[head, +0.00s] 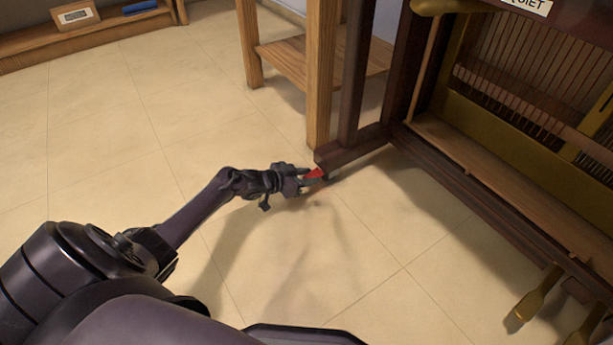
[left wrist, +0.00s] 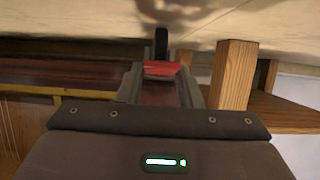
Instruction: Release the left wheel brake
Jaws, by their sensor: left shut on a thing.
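The left wheel brake (head: 314,173) is a small red lever at the foot of the piano's (head: 349,150) dark wooden leg, low near the floor. My left gripper (head: 308,180) reaches it from the left and is shut on it. In the left wrist view the red brake (left wrist: 163,69) lies between the two fingers of my gripper (left wrist: 161,80). A dark wheel (left wrist: 161,40) shows just beyond it. The fingers partly hide the brake in the head view. My right gripper is not in view.
A wooden table leg (head: 322,80) stands close behind the brake; it also shows in the left wrist view (left wrist: 233,75). Gold pedals (head: 536,295) stick out at the lower right. The tiled floor (head: 110,130) at left is clear.

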